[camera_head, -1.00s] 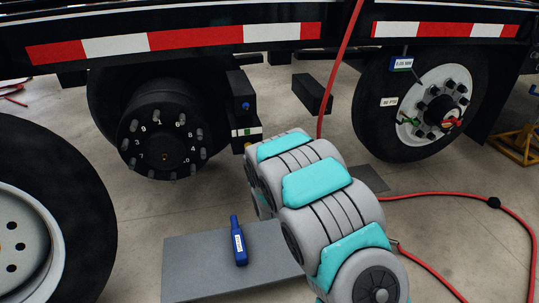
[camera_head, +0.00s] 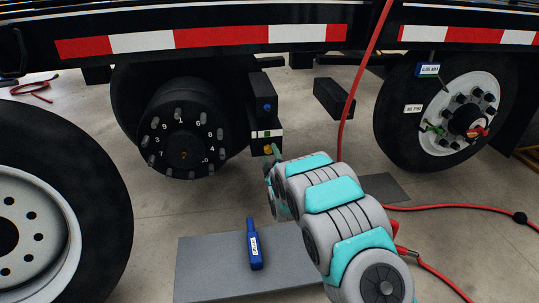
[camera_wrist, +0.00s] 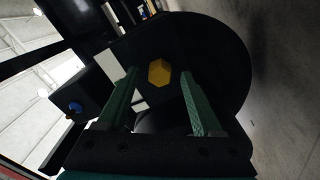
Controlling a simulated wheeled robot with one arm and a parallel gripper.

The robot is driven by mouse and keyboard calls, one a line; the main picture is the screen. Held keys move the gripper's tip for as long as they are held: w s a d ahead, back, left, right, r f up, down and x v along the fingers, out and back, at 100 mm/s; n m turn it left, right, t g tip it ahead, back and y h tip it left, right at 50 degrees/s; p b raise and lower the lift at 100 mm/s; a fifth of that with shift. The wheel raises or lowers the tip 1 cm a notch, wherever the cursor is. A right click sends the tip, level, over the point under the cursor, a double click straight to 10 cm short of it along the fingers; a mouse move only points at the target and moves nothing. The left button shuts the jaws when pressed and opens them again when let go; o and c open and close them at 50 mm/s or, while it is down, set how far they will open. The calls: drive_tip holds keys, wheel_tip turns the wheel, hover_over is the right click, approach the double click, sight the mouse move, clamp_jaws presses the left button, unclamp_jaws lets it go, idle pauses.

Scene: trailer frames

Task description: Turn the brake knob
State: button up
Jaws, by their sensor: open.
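A yellow hexagonal knob (camera_wrist: 158,73) sits on a dark box face, straight ahead in the wrist view. In the head view it shows small (camera_head: 267,150) on the lower black box under the trailer rail. A blue knob (camera_wrist: 75,108) is on the neighbouring box; the head view shows it above the yellow one (camera_head: 267,106). No label tells which is the brake knob. My gripper (camera_wrist: 159,76) is open, its green fingers pointing at the yellow knob, one on each side in the picture. Contact cannot be seen. In the head view a green fingertip shows just beside the yellow knob.
A black wheel hub with numbered studs (camera_head: 183,140) is left of the boxes. A mounted wheel (camera_head: 452,115) stands at right, a loose wheel (camera_head: 60,215) at left. A red hose (camera_head: 352,95) hangs close to my arm. A blue tool (camera_head: 254,245) lies on a grey mat (camera_head: 205,265).

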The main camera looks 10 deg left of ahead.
drive_tip(key=shift+x, duration=0.8)
drive_tip(key=shift+c, duration=0.4)
clamp_jaws()
